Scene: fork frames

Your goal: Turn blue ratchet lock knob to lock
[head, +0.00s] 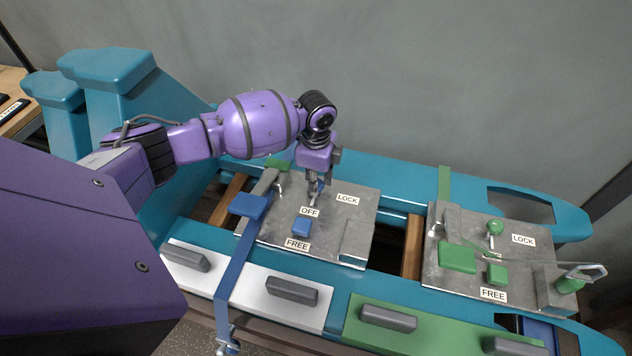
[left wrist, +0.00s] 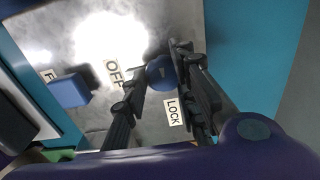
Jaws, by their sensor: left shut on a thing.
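The blue ratchet lock knob (head: 320,186) sits on the left grey metal plate (head: 270,218), mostly hidden by my gripper in the head view. In the left wrist view the round blue knob (left wrist: 160,71) lies between the fingers. My left gripper (head: 314,194) points down and is shut on the knob; its fingers also show in the left wrist view (left wrist: 158,62). The LOCK label (head: 347,199) is right of the gripper. The OFF label (head: 310,212) is just in front, and the FREE label (head: 297,245) is nearer the front edge. My right gripper is not in view.
A small blue block (head: 302,228) stands between OFF and FREE. A blue strap (head: 238,272) runs over the plate's left side. A second plate (head: 437,275) with a green knob (head: 495,228) and green blocks is at the right. Grey handles line the front. A wall stands behind.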

